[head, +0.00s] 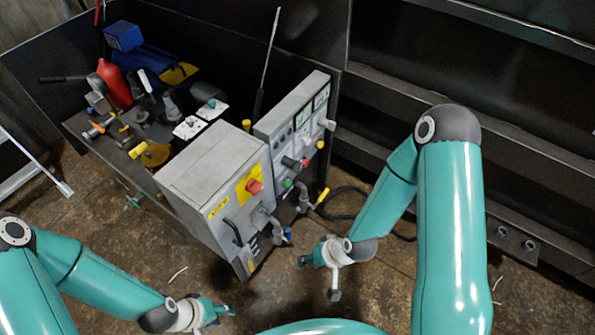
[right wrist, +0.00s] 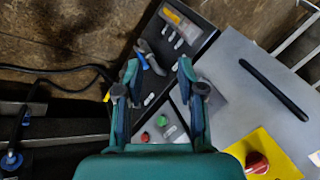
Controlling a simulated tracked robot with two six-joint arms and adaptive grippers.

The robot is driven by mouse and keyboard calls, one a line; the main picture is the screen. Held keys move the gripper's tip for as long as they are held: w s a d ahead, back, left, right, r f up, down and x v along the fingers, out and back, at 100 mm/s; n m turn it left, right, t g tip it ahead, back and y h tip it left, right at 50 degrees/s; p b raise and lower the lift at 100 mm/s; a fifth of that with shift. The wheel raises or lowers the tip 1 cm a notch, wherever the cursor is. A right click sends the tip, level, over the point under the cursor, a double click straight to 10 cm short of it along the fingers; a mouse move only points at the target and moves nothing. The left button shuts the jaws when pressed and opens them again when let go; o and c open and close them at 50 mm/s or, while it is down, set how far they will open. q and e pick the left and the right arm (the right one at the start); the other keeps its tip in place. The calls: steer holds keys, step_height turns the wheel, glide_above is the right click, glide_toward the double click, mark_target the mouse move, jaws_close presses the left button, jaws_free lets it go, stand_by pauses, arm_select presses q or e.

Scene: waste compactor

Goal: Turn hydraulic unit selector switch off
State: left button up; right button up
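The hydraulic unit is a grey cabinet (head: 215,180) in the head view, with a smaller grey panel (head: 290,125) beside it. The panel carries a green button (head: 288,183), a red button (head: 305,163) and a black knob (head: 290,162); I cannot tell which part is the selector switch. My right gripper (head: 318,280) is to the right of the cabinet, apart from it. In the right wrist view its fingers (right wrist: 158,72) are spread and empty, with the green button (right wrist: 168,121) and red button (right wrist: 145,136) showing between them.
A red emergency knob (head: 254,186) on a yellow plate and a black handle (head: 237,232) are on the cabinet front. A pipe with a blue end (head: 287,234) and a yellow-handled valve (head: 322,198) stick out nearby. A black cable (head: 345,192) lies on the floor.

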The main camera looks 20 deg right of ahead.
steer(key=w+d+f+m+t+b, duration=0.1)
steer(key=w+d+f+t+b, duration=0.15)
steer(key=w, duration=0.25)
steer(key=w+d+f+t+b, duration=0.1)
steer(key=w+d+t+b, duration=0.15)
steer(key=w, duration=0.35)
steer(key=n+t+y+b, duration=0.2)
steer(key=t+y+b, duration=0.45)
steer(key=b, duration=0.75)
glide_toward(297, 168)
arm_select(q)
step_height(297, 168, down, 22)
steer(key=shift+b, duration=0.45)
arm_select(e)
steer(key=shift+g, duration=0.25)
steer(key=x, duration=1)
steer(key=shift+w+d, duration=0.15)
steer(key=shift+w, duration=0.3)
jaws_close()
steer(key=shift+d+f, duration=0.1)
